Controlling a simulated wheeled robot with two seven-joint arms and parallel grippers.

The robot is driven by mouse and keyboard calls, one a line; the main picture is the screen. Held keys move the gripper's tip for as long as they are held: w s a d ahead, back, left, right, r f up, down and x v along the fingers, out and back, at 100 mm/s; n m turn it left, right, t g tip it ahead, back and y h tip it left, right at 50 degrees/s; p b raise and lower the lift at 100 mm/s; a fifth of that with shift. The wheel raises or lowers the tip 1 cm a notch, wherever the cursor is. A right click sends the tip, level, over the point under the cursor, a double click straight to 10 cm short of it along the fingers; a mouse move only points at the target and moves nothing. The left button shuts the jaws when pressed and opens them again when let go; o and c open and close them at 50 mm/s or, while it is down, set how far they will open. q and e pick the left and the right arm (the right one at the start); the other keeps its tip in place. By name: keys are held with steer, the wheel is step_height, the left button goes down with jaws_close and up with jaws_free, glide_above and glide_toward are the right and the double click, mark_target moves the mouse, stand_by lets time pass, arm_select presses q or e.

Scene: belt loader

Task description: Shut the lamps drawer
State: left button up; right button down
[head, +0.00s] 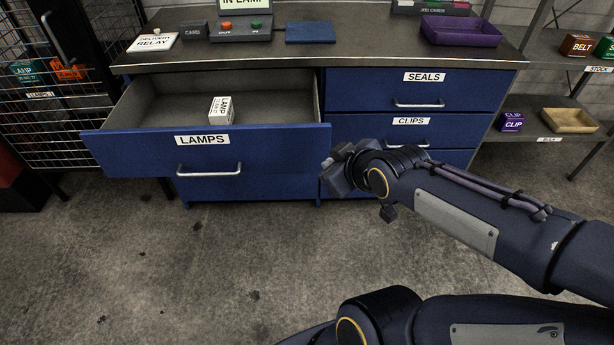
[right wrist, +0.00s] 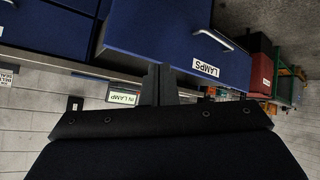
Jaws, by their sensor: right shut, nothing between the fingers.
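The lamps drawer (head: 265,142) is a blue drawer with a white LAMPS label and a silver bar handle (head: 209,172). It stands pulled well out of the cabinet, and one white lamp box (head: 221,109) lies inside. My right gripper (head: 334,170) is just right of the drawer front's right end; I cannot tell if it touches. In the right wrist view its fingers (right wrist: 159,84) are together and empty, with the drawer front (right wrist: 190,50) close beyond them. My left gripper does not show.
The seals drawer (head: 385,92) and clips drawer (head: 375,130) are shut at the right. The worktop (head: 350,40) above holds a purple tray (head: 461,32), a relay card and a button box. A wire cage stands left, shelves stand right. The floor in front is clear.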

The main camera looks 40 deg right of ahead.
steer(key=w+d+f+n+t+h+b, duration=0.2)
steer(key=w+d+f+n+b, duration=0.15)
steer(key=d+f+b, duration=0.2)
steer(key=n+t+y+b, duration=0.6)
steer(key=n+y+b, duration=0.1)
steer(key=n+b, duration=0.8)
glide_toward(290, 153)
steer(key=shift+g, duration=0.3)
steer(key=shift+b+x, duration=0.8)
steer(key=shift+x, duration=2.1)
steer(key=shift+r, duration=0.2)
